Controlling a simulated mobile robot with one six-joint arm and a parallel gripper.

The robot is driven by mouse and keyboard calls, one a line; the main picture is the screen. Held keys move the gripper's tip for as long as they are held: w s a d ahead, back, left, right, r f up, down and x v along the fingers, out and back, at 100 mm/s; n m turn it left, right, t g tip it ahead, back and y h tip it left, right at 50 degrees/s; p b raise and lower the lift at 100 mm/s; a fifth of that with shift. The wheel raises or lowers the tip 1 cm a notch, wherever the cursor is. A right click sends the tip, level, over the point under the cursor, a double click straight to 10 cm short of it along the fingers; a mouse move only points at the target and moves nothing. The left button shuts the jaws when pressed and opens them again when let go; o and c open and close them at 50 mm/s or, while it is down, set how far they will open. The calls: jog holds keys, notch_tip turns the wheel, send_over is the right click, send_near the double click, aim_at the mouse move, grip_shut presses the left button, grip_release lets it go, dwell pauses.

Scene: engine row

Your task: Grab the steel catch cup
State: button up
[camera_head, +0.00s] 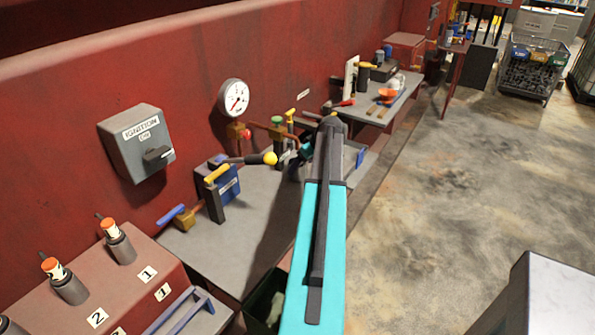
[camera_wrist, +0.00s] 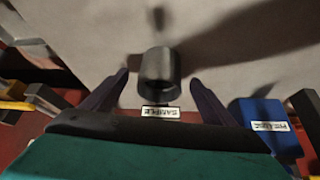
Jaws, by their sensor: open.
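A dark grey metal cup (camera_wrist: 160,66), which looks like the steel catch cup, stands on the grey surface in the wrist view, its round opening facing the camera. My gripper (camera_wrist: 159,78) is open, with one dark finger on each side of the cup. Gaps show between the cup and both fingers, so it is not gripped. A white label reading SAMPLE (camera_wrist: 160,112) lies just below the cup in that view. In the head view my teal and black arm covers the spot, and I cannot make out the cup there.
A blue block with a white label (camera_wrist: 265,125) is right of the fingers in the wrist view. In the head view, a yellow-knobbed lever (camera_head: 270,158), a red-handled valve (camera_head: 243,133) and a blue box (camera_head: 225,182) crowd the bench near the wall. Open floor (camera_head: 430,220) lies right.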

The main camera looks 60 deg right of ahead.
jog(key=shift+p+x, duration=0.75)
jog(key=shift+x, duration=1.15)
jog(key=shift+a, duration=0.1)
jog(key=c, duration=1.3)
